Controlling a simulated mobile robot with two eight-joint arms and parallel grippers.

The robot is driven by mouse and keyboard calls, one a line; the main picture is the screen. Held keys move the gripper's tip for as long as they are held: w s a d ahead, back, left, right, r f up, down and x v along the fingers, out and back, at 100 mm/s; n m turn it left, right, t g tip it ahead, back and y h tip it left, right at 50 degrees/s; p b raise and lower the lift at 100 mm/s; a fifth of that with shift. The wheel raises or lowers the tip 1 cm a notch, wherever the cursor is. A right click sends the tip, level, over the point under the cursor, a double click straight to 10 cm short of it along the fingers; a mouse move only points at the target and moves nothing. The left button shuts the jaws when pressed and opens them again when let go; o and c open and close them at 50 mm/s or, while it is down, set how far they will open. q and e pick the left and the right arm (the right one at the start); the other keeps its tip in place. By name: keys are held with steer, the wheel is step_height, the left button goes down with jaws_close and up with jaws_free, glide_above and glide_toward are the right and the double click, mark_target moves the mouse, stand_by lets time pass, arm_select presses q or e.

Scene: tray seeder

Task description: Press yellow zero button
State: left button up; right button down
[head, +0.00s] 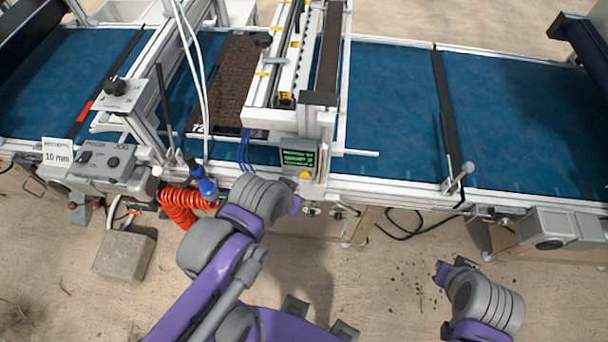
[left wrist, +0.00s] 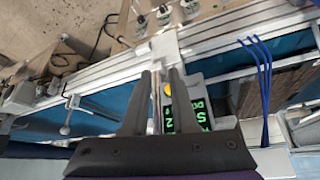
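The yellow button (head: 304,175) sits at the bottom of a small grey control box with a green-lit display (head: 297,158), on the front of the white gantry. My left gripper (head: 297,205) is just below and in front of this box in the head view; its fingers are largely hidden there. In the left wrist view my left gripper (left wrist: 155,75) has its fingers apart with nothing between them. The yellow button (left wrist: 168,89) shows beside the right finger, and the display (left wrist: 187,115) is partly covered by that finger. My right gripper (head: 450,268) is low at the right, away from the machine.
The blue conveyor belt (head: 390,100) runs across the back, with a white front rail. A dark seed tray (head: 240,85) lies under the gantry. A red coiled hose (head: 178,205) with a blue nozzle (head: 203,182) hangs left of my left arm. Open floor lies in front.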

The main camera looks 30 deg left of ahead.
arm_select(q)
jaws_close()
stand_by(1.4)
